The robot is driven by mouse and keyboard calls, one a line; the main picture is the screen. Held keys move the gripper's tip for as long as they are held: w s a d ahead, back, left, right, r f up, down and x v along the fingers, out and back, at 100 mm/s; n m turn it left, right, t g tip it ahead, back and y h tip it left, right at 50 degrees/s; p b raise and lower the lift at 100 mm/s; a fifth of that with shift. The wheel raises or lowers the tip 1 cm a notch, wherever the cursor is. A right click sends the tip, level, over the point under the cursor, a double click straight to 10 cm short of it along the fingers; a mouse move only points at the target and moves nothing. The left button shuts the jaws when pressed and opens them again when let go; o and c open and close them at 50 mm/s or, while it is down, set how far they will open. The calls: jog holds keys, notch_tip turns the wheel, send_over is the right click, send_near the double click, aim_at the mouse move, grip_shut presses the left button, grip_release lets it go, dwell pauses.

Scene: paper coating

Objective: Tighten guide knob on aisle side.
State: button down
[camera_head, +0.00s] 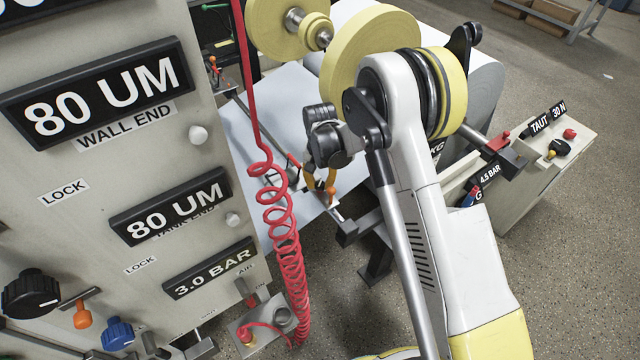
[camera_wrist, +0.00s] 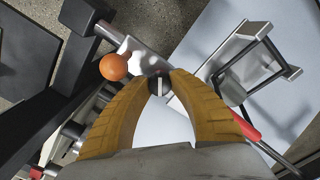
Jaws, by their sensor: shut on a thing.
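My gripper (camera_head: 321,181) reaches down from my arm to the side of the pale web (camera_head: 285,110). In the wrist view its two tan fingers (camera_wrist: 159,82) close around a small dark knob with a white line (camera_wrist: 159,86), the guide knob by its place. The knob sits at the web's edge on a metal guide part and is partly hidden by the fingertips. In the head view the knob is hidden or too small to tell. An orange ball handle (camera_wrist: 114,67) stands close beside the left finger; it also shows in the head view (camera_head: 331,191).
A metal frame (camera_wrist: 246,58) lies over the web, and a red-gripped rod (camera_wrist: 245,128) passes by the right finger. A coiled red hose (camera_head: 283,235) hangs left of my gripper, before the labelled panel (camera_head: 75,190). Dark machine rails (camera_head: 362,224) are close below.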

aim_at(320, 183)
jog(key=shift+m, duration=1.1)
jog(key=c, duration=1.1)
grip_release()
notch_tip(320, 183, up, 12)
